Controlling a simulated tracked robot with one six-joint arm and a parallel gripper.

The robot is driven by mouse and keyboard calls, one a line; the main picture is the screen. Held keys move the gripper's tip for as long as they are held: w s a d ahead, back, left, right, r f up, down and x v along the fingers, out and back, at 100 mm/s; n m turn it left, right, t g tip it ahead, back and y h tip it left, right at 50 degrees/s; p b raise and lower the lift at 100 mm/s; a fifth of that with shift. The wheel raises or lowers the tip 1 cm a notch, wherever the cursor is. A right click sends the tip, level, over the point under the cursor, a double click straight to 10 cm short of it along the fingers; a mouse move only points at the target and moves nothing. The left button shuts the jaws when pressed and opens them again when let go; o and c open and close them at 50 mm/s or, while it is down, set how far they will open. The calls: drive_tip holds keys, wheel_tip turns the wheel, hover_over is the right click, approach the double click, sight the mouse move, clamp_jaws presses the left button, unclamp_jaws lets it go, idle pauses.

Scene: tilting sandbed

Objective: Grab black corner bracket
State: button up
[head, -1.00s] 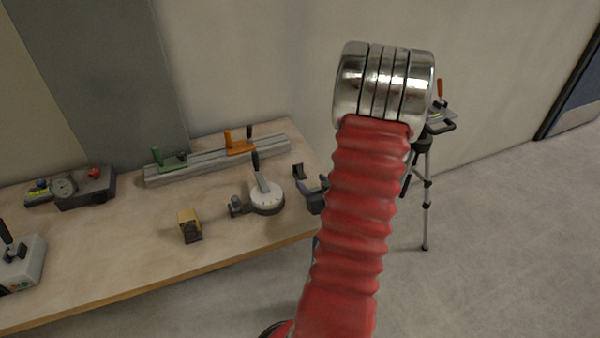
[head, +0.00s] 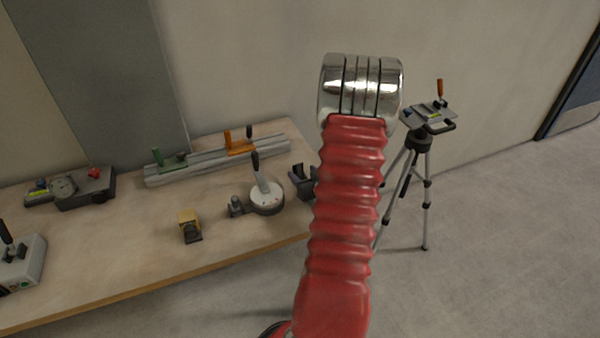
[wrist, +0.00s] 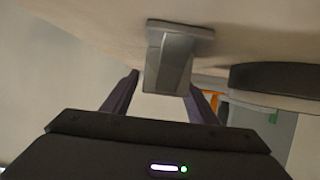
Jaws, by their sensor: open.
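The black corner bracket (head: 297,180) stands near the right end of the workbench in the head view, just left of my red arm, which may cover part of it. In the wrist view, which looks upside down, what appears to be the bracket (wrist: 172,58) is a grey upright block with a flat foot on the bench top. My gripper (wrist: 166,88) is open in the wrist view, its two dark fingers apart, with the block in line with the gap. I cannot tell whether the fingertips reach past it. In the head view my arm hides the gripper.
Left of the bracket is a round white base with a black lever (head: 266,198). Behind stands a grey rail (head: 215,160) with green and orange clamps. A yellow-and-black block (head: 190,226) sits forward on the bench (head: 120,255). A tripod (head: 420,165) stands beyond the right end.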

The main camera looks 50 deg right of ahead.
sight(302, 176)
drive_tip(key=shift+x, duration=1.05)
drive_tip(key=c, duration=1.2)
drive_tip(key=shift+r, duration=5)
